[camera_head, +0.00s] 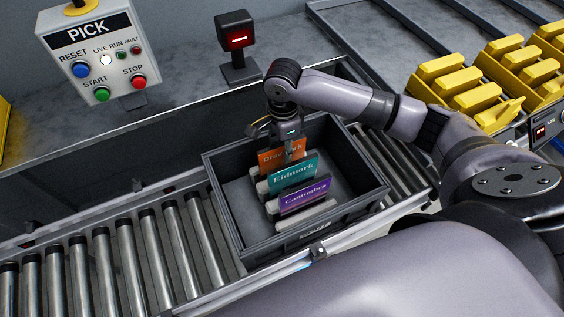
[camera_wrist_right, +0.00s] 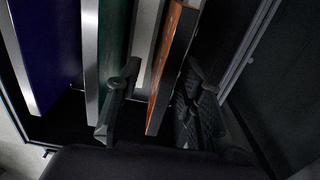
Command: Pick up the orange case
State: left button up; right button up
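The orange case (camera_head: 279,158) stands on edge at the back of a row in the dark grey tote (camera_head: 244,219). Behind the teal case (camera_head: 293,174) and the purple case (camera_head: 305,196), it is partly covered by my right gripper (camera_head: 291,149), which reaches down from above. In the right wrist view, the orange case (camera_wrist_right: 172,68) stands between the two fingers of my right gripper (camera_wrist_right: 158,103). A gap shows between the left finger and the case, so the gripper looks open around it. Contact at the right finger is unclear. My left gripper is out of view.
The tote stands on a roller conveyor (camera_head: 122,256) with side rails. A PICK button box (camera_head: 93,52) and a small red-lit scanner (camera_head: 236,38) stand behind. Yellow bins (camera_head: 464,82) are at the right. The tote has free floor left and right of the row.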

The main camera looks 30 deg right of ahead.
aim_at(282, 157)
jog(key=f, duration=0.4)
jog(key=shift+w+f+p, duration=0.2)
jog(key=shift+f+p, duration=0.1)
jog(key=shift+f, duration=0.25)
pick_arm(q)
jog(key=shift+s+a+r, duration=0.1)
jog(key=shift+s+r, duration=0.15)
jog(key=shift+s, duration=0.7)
pick_arm(e)
jog(key=shift+c, duration=0.2)
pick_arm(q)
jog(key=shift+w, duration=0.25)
pick_arm(e)
grip_shut()
